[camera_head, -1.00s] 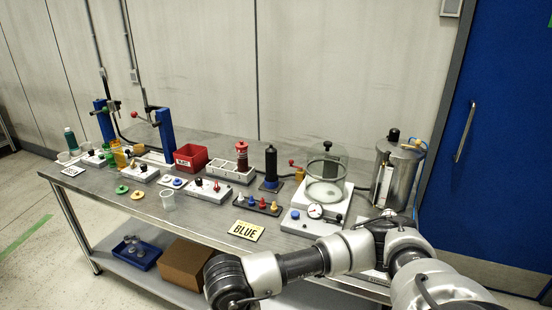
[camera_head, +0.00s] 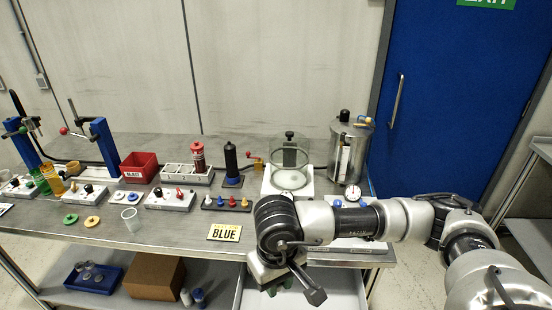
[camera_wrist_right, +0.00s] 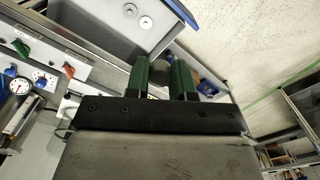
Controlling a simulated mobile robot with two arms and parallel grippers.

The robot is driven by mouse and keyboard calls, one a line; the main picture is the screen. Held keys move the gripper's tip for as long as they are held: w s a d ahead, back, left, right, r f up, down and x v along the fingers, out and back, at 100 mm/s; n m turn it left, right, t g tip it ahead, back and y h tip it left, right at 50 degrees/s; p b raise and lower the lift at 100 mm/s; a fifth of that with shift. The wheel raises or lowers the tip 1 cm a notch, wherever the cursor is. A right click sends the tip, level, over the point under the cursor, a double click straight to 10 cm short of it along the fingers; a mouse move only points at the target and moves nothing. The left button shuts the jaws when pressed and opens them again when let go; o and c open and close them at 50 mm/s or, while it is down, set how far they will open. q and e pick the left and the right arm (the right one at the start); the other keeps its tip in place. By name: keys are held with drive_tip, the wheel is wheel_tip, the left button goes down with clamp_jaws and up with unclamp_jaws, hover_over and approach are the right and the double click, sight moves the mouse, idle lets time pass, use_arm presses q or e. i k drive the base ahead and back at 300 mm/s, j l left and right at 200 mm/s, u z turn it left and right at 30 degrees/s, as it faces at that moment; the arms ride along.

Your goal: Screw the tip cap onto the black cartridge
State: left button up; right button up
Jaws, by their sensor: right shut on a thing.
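The black cartridge (camera_head: 231,160) stands upright on a blue-based stand at the back of the bench. A dark rack (camera_head: 227,208) in front of it holds several small coloured tips in blue, red and yellow; I cannot tell which is the tip cap. My right gripper (camera_head: 277,288) is below the bench's front edge, away from both. Its green fingers show in the right wrist view (camera_wrist_right: 160,75), at the front of a pulled-out grey drawer (camera_wrist_right: 95,22). They are shut on what seems to be the drawer's handle, mostly hidden. My left gripper is out of view.
A glass chamber (camera_head: 290,165) and a steel tank (camera_head: 350,150) stand behind my right arm. A red bin (camera_head: 139,168) is further left. Two round discs (camera_wrist_right: 138,16) show in the drawer.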

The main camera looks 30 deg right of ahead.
sight(229, 150)
drive_tip(key=i+j+z, duration=0.2)
drive_tip(key=z, duration=0.2)
drive_tip(key=i+j+z, duration=0.1)
drive_tip(key=j+z, duration=0.3)
drive_tip(key=i+j+z, duration=0.1)
drive_tip(key=j+z, duration=0.55)
drive_tip(key=z, duration=0.15)
drive_tip(key=j+z, duration=0.4)
drive_tip(key=i+j+z, duration=0.15)
drive_tip(key=j+z, duration=0.25)
drive_tip(key=i+j+z, duration=0.1)
drive_tip(key=z, duration=0.3)
drive_tip(key=j+z, duration=0.4)
